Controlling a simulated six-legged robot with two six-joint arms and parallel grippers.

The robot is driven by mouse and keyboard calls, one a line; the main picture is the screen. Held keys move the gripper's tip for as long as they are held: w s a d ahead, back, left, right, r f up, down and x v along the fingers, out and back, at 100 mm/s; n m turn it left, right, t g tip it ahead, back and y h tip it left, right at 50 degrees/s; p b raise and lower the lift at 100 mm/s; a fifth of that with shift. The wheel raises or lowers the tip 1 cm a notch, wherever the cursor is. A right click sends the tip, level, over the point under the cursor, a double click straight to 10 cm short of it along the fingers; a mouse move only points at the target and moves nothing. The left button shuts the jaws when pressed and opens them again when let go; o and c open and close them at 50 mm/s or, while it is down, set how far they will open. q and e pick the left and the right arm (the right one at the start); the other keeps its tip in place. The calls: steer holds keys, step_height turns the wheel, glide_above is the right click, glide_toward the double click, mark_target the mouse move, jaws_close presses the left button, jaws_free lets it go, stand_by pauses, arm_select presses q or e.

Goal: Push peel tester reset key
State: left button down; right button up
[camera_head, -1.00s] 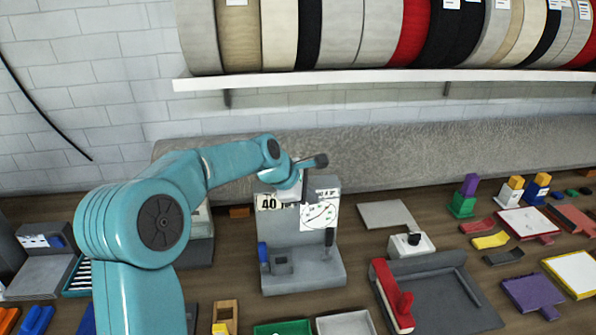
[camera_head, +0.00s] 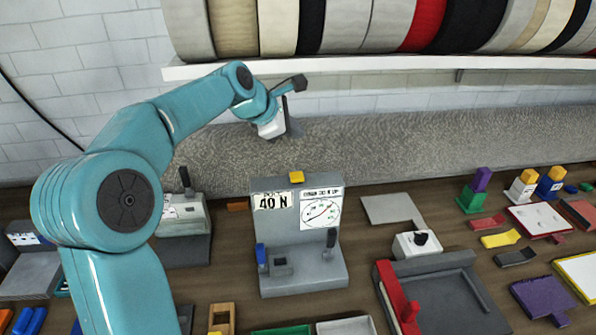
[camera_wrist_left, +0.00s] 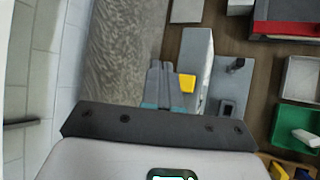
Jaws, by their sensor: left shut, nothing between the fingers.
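The peel tester (camera_head: 300,240) is a grey upright stand with a "40 N" label and a round dial on its face. A yellow key (camera_head: 296,177), likely the reset key, sits on its top edge and is unobstructed in the head view. My left gripper (camera_head: 293,128) is above and behind the tester top, apart from the key. In the left wrist view the shut, empty fingers (camera_wrist_left: 163,75) appear just beside the yellow key (camera_wrist_left: 187,83), with the tester (camera_wrist_left: 197,65) beyond. My right gripper is not in view.
A shelf (camera_head: 400,66) with several tape rolls hangs above the arm. A long grey rolled rug (camera_head: 400,140) lies behind the tester. Another grey device (camera_head: 185,220) stands to the left. A red-edged grey tray (camera_head: 440,300) and small coloured parts lie to the right.

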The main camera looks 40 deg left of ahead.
arm_select(q)
steer(key=b, duration=0.1)
glide_above(294, 177)
step_height(294, 177, down, 8)
steer(key=shift+d+r, duration=0.1)
steer(key=shift+r, duration=0.15)
steer(key=shift+f+b, duration=0.3)
steer(key=shift+b, duration=0.05)
steer(key=shift+f, duration=0.5)
steer(key=shift+r, duration=0.1)
